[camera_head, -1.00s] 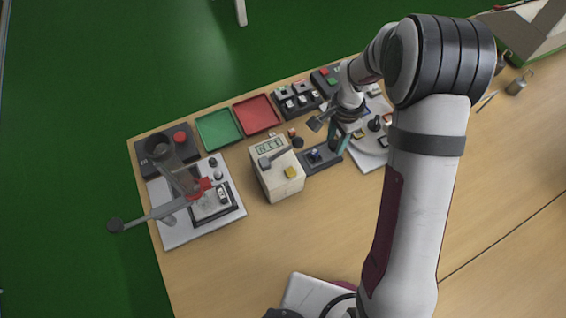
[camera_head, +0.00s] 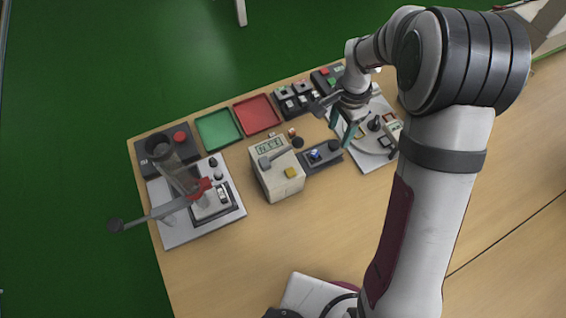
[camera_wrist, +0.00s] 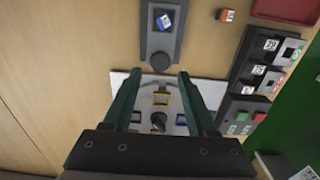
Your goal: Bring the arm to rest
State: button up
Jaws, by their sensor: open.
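My gripper (camera_head: 345,127) is in the head view at the upper right of the table, above the white plate with a round disc (camera_head: 372,152). In the wrist view its two green fingers (camera_wrist: 160,92) are spread apart with nothing between them. Beyond the fingertips lie the plate and a yellow-framed square (camera_wrist: 161,98) on it. The fingers look raised above the plate. My arm reaches in from the right and hides part of the table.
A grey block with a blue-topped cube (camera_head: 318,155), a beige box with a display (camera_head: 278,178), red (camera_head: 257,114) and green (camera_head: 218,130) trays, switch boxes (camera_head: 297,98) and a lever press (camera_head: 185,185) stand nearby. The front table surface (camera_head: 290,240) is clear.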

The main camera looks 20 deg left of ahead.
jog(key=shift+r, duration=0.3)
jog(key=shift+s+d+r, duration=0.1)
jog(key=shift+r, duration=0.1)
jog(key=s+d+r+n+y, duration=0.1)
jog(key=s+d+r, duration=0.3)
jog(key=s+r, duration=0.4)
jog(key=s+d+r+n, duration=0.1)
jog(key=s+d+r, duration=0.3)
jog(key=s, duration=0.5)
jog(key=s+r+n, duration=0.1)
jog(key=s, duration=0.8)
jog(key=shift+a+y, duration=0.25)
jog(key=shift+y, duration=0.15)
jog(key=shift+r, duration=0.1)
dwell(0.3)
